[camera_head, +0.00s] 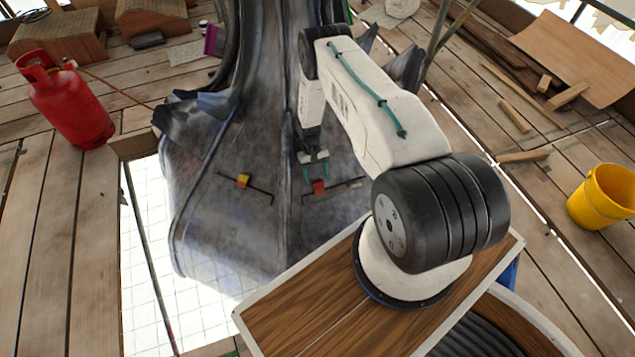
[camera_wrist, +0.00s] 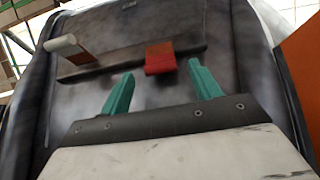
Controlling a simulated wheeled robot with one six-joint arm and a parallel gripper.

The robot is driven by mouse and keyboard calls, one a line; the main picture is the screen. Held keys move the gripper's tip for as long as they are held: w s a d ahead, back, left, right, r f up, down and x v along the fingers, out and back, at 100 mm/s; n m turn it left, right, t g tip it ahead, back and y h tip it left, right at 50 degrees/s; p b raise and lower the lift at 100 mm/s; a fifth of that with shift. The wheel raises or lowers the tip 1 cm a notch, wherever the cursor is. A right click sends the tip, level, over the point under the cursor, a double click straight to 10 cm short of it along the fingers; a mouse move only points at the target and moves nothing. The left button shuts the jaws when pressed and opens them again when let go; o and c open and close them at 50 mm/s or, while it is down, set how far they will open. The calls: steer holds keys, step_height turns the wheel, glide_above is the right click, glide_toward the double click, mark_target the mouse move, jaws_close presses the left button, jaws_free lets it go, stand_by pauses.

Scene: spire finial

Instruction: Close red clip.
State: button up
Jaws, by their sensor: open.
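The red clip (camera_head: 319,187) sits on a dark bar on the grey metal surface in the head view. In the wrist view the red clip (camera_wrist: 160,58) shows as a small red block with an orange-brown top edge, standing out from the dark bar (camera_wrist: 110,62). My gripper (camera_head: 316,172) is just above the clip in the head view. In the wrist view my gripper (camera_wrist: 158,88) has its two green fingers spread apart, with nothing between the tips. The clip lies just beyond the fingertips, between their lines. I cannot tell whether the clip is open or closed.
A yellow clip (camera_head: 243,180) sits on another dark bar to the left, past a raised ridge. A pale cylindrical peg (camera_wrist: 61,43) stands at the bar's left end. A red gas cylinder (camera_head: 66,100) and a yellow bucket (camera_head: 602,197) stand on the plank floor, well away.

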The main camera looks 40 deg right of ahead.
steer(key=shift+v, duration=1.55)
